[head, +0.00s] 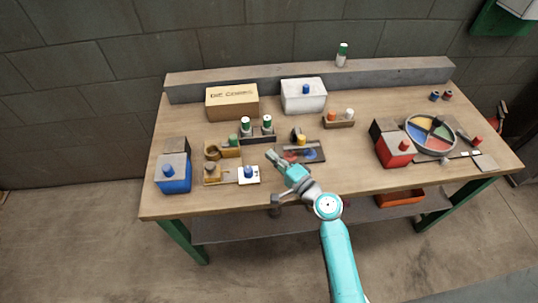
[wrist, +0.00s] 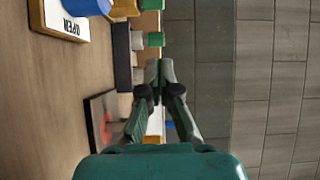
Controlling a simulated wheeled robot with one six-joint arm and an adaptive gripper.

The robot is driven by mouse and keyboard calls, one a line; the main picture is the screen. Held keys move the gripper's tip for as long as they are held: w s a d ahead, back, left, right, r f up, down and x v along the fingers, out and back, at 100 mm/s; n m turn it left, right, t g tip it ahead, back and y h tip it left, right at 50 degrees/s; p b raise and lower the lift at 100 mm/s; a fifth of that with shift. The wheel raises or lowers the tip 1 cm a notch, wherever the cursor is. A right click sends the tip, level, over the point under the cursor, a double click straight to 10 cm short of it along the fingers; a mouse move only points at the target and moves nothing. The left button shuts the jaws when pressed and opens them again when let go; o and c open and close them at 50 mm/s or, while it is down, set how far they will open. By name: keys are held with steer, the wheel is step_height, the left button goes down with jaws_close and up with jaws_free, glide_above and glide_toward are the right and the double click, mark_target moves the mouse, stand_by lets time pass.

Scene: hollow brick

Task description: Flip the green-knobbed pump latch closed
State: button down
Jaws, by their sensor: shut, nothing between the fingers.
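A green knob (head: 233,139) shows in the head view on a small tan wooden fixture (head: 222,149), left of centre on the bench. Whether its latch is flipped over is too small to tell. My gripper (head: 272,157) is shut and empty, to the right of that fixture and above the bench. In the wrist view its fingertips (wrist: 160,72) meet, with nothing between them.
A white plate with a blue knob (head: 249,172) stands in front of the fixture; its label reads OPEN in the wrist view. Two green-capped bottles (head: 267,122) stand behind. A dark tray (head: 314,152) lies right of my gripper. A blue box (head: 174,178) stands at left.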

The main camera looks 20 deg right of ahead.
steer(key=x, duration=0.8)
steer(key=shift+w+a, duration=0.2)
steer(key=shift+a, duration=0.35)
steer(key=shift+w+a, duration=0.2)
steer(key=shift+a, duration=0.4)
steer(key=shift+w+a, duration=0.3)
steer(key=shift+a, duration=0.25)
